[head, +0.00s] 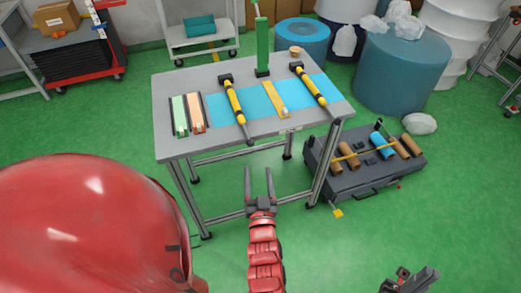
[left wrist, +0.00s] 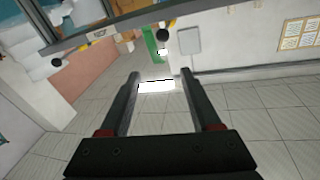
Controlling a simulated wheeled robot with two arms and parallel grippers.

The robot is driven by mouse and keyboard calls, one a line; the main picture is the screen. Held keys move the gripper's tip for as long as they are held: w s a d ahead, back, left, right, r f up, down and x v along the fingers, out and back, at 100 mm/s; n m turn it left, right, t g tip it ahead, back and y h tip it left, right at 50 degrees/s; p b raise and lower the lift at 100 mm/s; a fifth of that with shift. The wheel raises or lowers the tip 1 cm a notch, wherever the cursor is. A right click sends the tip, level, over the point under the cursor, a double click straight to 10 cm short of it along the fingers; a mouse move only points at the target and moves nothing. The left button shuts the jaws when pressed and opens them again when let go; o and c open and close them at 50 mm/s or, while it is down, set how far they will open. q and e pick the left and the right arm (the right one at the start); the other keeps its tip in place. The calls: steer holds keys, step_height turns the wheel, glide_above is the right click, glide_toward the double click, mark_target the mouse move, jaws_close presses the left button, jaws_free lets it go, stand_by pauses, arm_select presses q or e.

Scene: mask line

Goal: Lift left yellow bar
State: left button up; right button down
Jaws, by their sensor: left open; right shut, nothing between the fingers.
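The left yellow bar (head: 234,101) has black ends and lies across the blue mat on the grey table, its near end reaching the table's front edge. A similar right yellow bar (head: 313,90) lies further right. My left gripper (head: 259,172) is open and empty in front of the table, below and nearer than the left bar, fingers pointing towards the table. Its two open fingers also show in the left wrist view (left wrist: 158,73), with nothing between them. My right gripper (head: 408,275) is low at the bottom right, far from both bars, partly cut off.
The table (head: 174,145) also holds a green post (head: 262,45), green and orange strips at left, and a flat yellow piece (head: 275,99). A dark case with rolls (head: 345,183) stands on the floor at right. Blue drums stand behind. Green floor in front is clear.

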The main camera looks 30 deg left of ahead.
arm_select(q)
steer(key=f, duration=0.2)
steer(key=b, duration=1.2)
glide_toward(250, 136)
steer(key=shift+g, duration=0.4)
steer(key=w+a, duration=0.1)
steer(key=w+a+r, duration=0.1)
steer(key=w+a, duration=0.1)
steer(key=w+a+r, duration=0.1)
steer(key=w, duration=0.1)
steer(key=shift+w+a+r, duration=0.1)
steer(key=shift+w+a, duration=0.05)
steer(key=shift+w, duration=0.1)
steer(key=shift+w+a+r, duration=0.15)
steer(key=shift+w+a, duration=0.3)
steer(key=shift+w, duration=0.05)
steer(key=shift+c, duration=0.3)
steer(key=c, duration=0.9)
jaws_close()
